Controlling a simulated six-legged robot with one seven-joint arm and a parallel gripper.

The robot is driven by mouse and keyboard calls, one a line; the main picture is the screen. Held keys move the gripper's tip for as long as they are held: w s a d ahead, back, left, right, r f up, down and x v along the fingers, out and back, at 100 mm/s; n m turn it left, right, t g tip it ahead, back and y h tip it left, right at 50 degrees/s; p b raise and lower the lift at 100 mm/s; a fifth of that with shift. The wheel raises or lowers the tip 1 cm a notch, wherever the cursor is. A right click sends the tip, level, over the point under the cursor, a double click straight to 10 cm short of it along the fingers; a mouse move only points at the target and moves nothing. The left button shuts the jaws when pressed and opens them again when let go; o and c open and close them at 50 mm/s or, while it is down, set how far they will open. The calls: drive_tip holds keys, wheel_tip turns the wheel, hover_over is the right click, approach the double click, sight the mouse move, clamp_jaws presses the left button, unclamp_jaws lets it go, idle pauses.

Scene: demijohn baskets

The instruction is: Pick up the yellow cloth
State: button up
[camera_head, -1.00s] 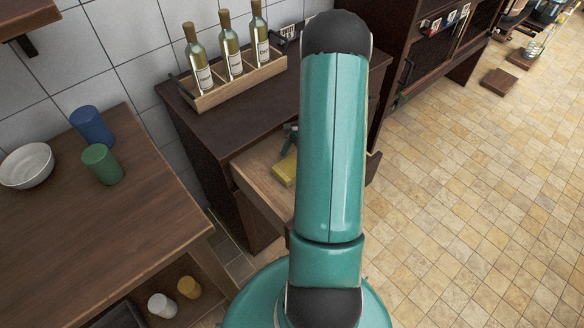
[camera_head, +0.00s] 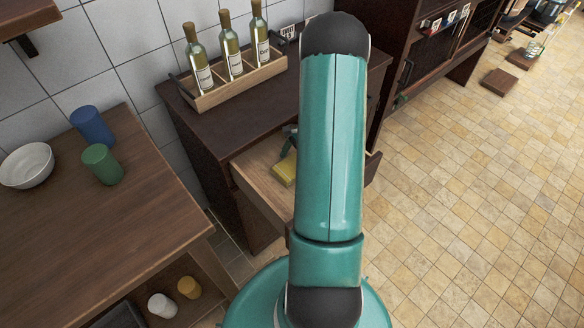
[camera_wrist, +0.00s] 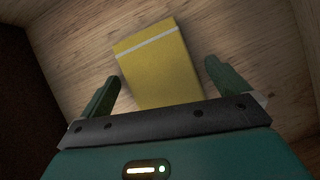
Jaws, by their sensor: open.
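The yellow cloth (camera_wrist: 160,68) lies flat on the wooden bottom of an open drawer (camera_head: 262,193). It is a folded rectangle with a pale stripe near its far end. In the head view a part of the cloth (camera_head: 285,172) shows beside my arm, which hides the rest. My gripper (camera_wrist: 162,76) is open in the wrist view, with one finger on each side of the cloth's near part and a gap on both sides. The cloth's near end is hidden behind the gripper body. In the head view only a bit of my gripper (camera_head: 291,140) shows.
Drawer walls stand close around my gripper. A dark cabinet (camera_head: 190,118) above the drawer carries a wooden crate (camera_head: 240,86) with three bottles. A table (camera_head: 110,225) at left holds a blue cup (camera_head: 92,127), a green cup (camera_head: 102,164) and a white bowl (camera_head: 27,166).

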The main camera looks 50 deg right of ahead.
sight(294, 165)
drive_tip(key=c, duration=0.9)
drive_tip(key=shift+o, duration=0.2)
drive_tip(key=shift+r, duration=0.1)
wheel_tip(294, 165, up, 18)
drive_tip(key=shift+r, duration=0.15)
drive_tip(key=shift+o, duration=0.9)
drive_tip(key=shift+c, duration=0.6)
